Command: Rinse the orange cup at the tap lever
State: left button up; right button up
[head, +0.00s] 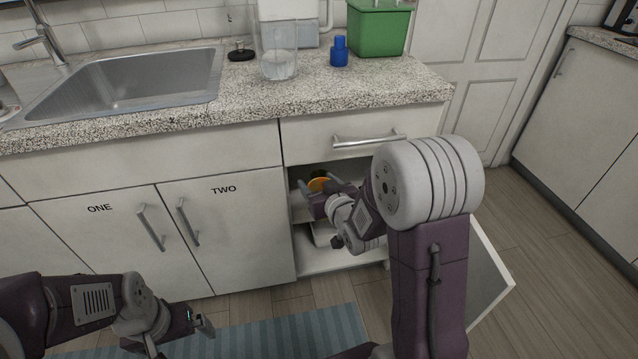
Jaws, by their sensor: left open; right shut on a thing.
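The orange cup (318,184) is inside the open lower cabinet under the drawer, on its upper shelf. Only a small part of it shows, between the fingers of my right gripper (320,180), which is shut on it. My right wrist hides the lower side of the cup. The metal tap (46,38) stands behind the sink at the top left, with a short lever (28,42) pointing left. My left gripper (196,327) is open and empty, low in front of the cabinets, over the striped mat.
The steel sink (130,88) is set in the speckled counter (235,108). A clear container (278,52), a blue bottle (339,52) and a green bin (377,28) stand on the counter's right part. The open cabinet door (490,285) is behind my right arm. Doors ONE and TWO are closed.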

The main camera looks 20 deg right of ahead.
aim_at(21, 45)
jog(key=j+u, duration=0.1)
jog(key=j, duration=0.55)
jog(key=i+j+u, duration=0.1)
jog(key=j, duration=0.55)
jog(key=j+u, duration=0.1)
jog(key=j, duration=0.6)
jog(key=i+j, duration=0.1)
jog(key=j, duration=0.2)
jog(key=i+j+z, duration=0.1)
jog(key=j, duration=0.2)
